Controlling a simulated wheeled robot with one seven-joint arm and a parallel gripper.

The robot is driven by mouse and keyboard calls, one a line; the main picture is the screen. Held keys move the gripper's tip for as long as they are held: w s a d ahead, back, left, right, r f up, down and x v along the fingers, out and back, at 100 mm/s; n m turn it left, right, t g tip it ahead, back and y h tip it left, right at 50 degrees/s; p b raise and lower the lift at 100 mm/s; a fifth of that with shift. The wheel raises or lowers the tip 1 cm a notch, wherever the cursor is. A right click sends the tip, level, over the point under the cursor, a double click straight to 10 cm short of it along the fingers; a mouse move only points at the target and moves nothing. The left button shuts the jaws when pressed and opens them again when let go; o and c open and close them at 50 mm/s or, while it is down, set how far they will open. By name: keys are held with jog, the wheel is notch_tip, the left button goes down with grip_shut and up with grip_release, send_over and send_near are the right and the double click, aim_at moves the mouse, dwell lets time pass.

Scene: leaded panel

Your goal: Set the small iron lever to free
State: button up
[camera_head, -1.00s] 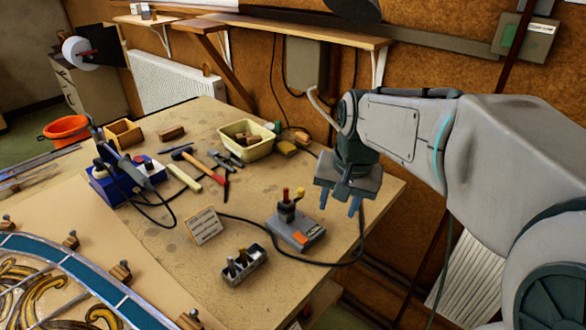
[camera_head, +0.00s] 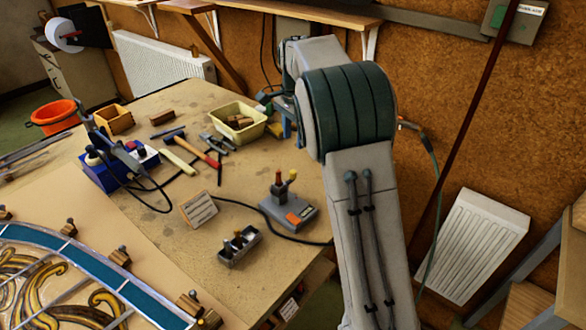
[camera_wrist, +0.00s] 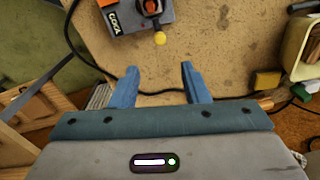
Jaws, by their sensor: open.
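My gripper (camera_wrist: 157,72) is open and empty, apart from the box. In the head view my arm mostly hides it.
A cream tub (camera_head: 238,122) stands at the back, close to my gripper. A written card (camera_head: 198,210) stands left of the box. A hammer (camera_head: 205,157) and other tools lie farther left.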

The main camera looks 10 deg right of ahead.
aim_at(293, 171)
notch_tip(293, 171, down, 13)
jog(key=shift+w+r+p, duration=0.15)
jog(key=shift+r+p, duration=0.05)
jog(key=shift+p, duration=0.7)
jog(key=shift+a, duration=0.1)
grip_shut()
